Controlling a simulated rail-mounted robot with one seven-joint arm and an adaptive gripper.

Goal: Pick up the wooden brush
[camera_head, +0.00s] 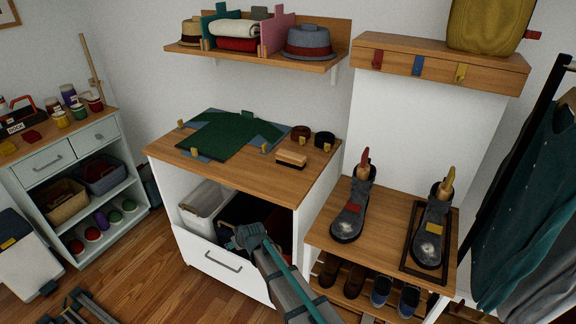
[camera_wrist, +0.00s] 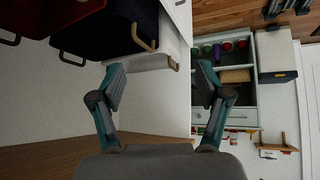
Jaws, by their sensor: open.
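The wooden brush (camera_head: 291,159) lies on the wooden top of the white cabinet, near its right side. It has a pale wooden back and dark bristles below. My gripper (camera_wrist: 160,76) is open and empty in the wrist view, its two teal-padded fingers spread apart. My arm shows in the head view in front of the cabinet, below the top; the fingers cannot be made out clearly there. The brush does not show in the wrist view.
A green garment (camera_head: 218,137) lies left of the brush, and two dark rolled bands (camera_head: 324,139) lie behind it. Small yellow clips stand around. Below, an open drawer (camera_head: 216,258) holds bins. Boots (camera_head: 352,207) stand on the bench at right. A shelf with hats (camera_head: 309,41) hangs above.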

